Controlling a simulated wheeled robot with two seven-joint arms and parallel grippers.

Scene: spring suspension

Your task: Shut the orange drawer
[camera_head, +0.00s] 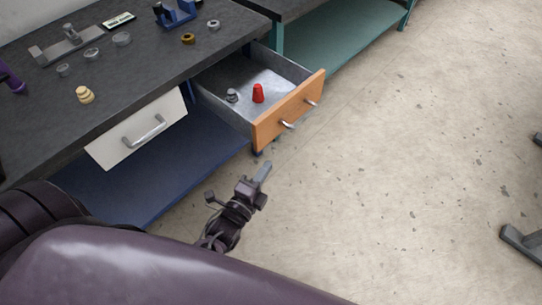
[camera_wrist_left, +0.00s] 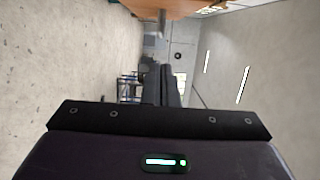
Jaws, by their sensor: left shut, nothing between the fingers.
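The orange drawer (camera_head: 291,112) stands pulled out from under the dark workbench in the head view. Its front has a silver handle (camera_head: 288,125) with two visible ends. Inside the drawer lie a red cone-shaped piece (camera_head: 258,93) and a small grey part (camera_head: 232,96). My left gripper (camera_head: 265,172) is shut and empty, below and in front of the drawer front, apart from it. In the left wrist view its closed fingers (camera_wrist_left: 168,85) point ahead, and an orange-brown surface (camera_wrist_left: 175,7) shows at the top edge. My right gripper is not in view.
A closed white drawer (camera_head: 140,130) with a silver handle is left of the orange one. The workbench top (camera_head: 160,75) holds several small parts and a blue fixture (camera_head: 177,14). A teal-framed bench (camera_head: 335,50) stands behind.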

